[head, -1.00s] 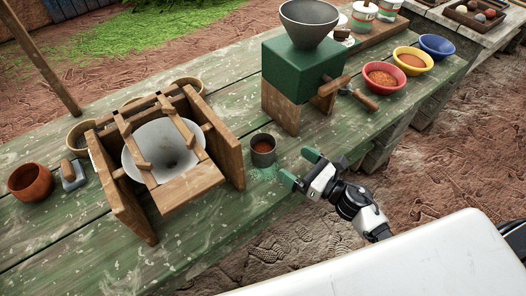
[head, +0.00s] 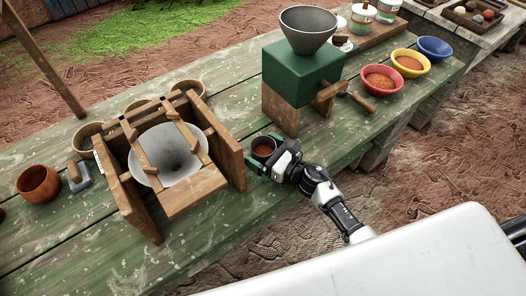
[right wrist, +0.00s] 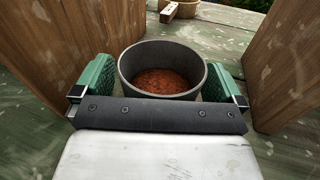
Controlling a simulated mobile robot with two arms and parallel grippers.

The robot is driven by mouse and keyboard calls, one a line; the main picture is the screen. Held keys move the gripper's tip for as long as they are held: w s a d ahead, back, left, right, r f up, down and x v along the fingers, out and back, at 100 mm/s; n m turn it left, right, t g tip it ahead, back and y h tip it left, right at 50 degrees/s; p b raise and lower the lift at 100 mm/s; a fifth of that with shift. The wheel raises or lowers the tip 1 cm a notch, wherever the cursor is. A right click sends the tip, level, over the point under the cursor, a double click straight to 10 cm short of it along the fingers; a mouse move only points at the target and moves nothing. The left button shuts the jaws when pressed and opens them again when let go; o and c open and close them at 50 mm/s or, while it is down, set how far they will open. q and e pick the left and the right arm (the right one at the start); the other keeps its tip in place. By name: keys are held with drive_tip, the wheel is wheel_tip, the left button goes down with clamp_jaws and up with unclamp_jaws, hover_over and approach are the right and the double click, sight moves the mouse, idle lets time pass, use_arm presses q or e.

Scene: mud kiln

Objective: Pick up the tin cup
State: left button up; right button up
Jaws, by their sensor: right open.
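The tin cup (head: 264,148) is a small dark grey cup with reddish-brown contents. It stands upright on the green wooden table, right of the wooden frame that holds a white funnel. In the right wrist view the cup (right wrist: 162,70) sits between the two green finger pads. My right gripper (head: 266,160) is open around the cup, with one pad on each side. A narrow gap shows at the right pad; at the left pad I cannot tell whether it touches. My left gripper is not in view.
The wooden frame (head: 143,205) with the white funnel stands close left of the cup. A green grinder (head: 298,72) on a wooden block stands behind and right. Red (head: 381,82), yellow and blue bowls sit further right. Table in front of the frame is clear.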

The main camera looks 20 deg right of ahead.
drive_tip(key=shift+c, duration=0.5)
drive_tip(key=c, duration=0.9)
drive_tip(key=shift+o, duration=0.2)
wheel_tip(320, 180, up, 10)
drive_tip(key=p, duration=0.3)
drive_tip(key=s+d+r+m+t+h, duration=0.2)
drive_tip(key=s+r+m+h, duration=0.1)
drive_tip(key=s+h, duration=0.2)
drive_tip(key=s+d+r+m+t+h, duration=0.1)
drive_tip(key=s+d+r+m+h, duration=0.2)
drive_tip(key=s+h, duration=0.3)
drive_tip(key=s+m, duration=0.1)
drive_tip(key=s, duration=0.2)
drive_tip(key=shift+s+d+r+t, duration=0.15)
drive_tip(key=shift+s+r+t, duration=0.15)
drive_tip(key=shift+t, duration=0.1)
